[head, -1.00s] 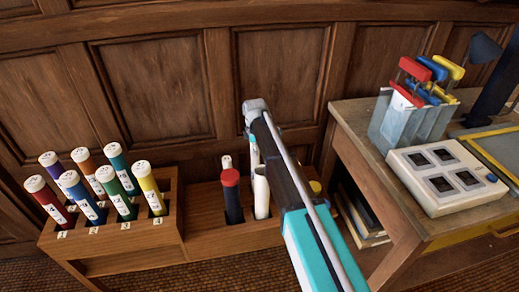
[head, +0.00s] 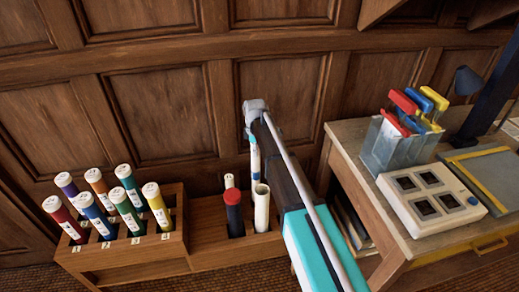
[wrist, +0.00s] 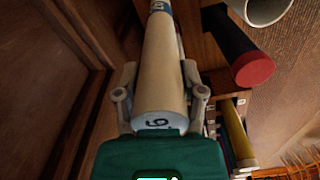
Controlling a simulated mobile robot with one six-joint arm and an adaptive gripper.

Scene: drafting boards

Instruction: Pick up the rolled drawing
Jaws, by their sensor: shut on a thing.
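The rolled drawing (wrist: 165,60) is a long pale roll with a blue band and a dark mark on its near end. In the wrist view my gripper (wrist: 161,92) has a finger on each side of it and is shut on it. In the head view my gripper (head: 252,132) is over the right-hand rack, mostly hidden by my arm. A pale length of the roll (head: 255,160) shows below it, upright. Its lower end is hidden behind an open white tube (head: 261,210), so I cannot tell whether it is clear of the rack.
A black tube with a red cap (head: 234,212) stands beside the white tube in the wooden rack (head: 208,240). Several coloured, numbered tubes (head: 123,208) fill the left rack. A desk (head: 400,222) with a white button box (head: 432,195) is at right. Panelled wall stands close behind.

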